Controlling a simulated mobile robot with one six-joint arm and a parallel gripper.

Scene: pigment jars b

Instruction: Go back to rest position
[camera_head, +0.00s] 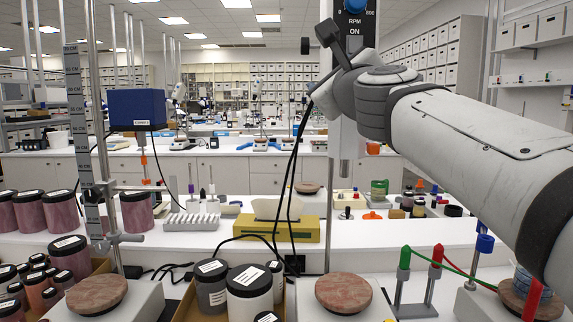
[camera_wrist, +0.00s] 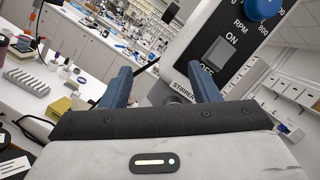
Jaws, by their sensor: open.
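My gripper (camera_wrist: 160,90) shows in the wrist view with its two blue-grey fingers spread apart and nothing between them. Just beyond the fingers, in the wrist view, is a stirrer control box (camera_wrist: 222,50) with an ON/OFF switch and a blue RPM knob. In the head view the same stirrer box (camera_head: 347,32) is at the top, partly behind my arm. My arm reaches in from the right, and its wrist is raised in front of the stirrer. The gripper's fingers cannot be made out in the head view.
Jars with black lids stand in a cardboard box (camera_head: 181,309) at front centre and at the left. Stirrer plates with brown discs (camera_head: 343,293), a metal stand (camera_head: 80,130) and a red-green clip holder (camera_head: 418,285) crowd the bench. A yellow tissue box (camera_head: 262,228) stands behind.

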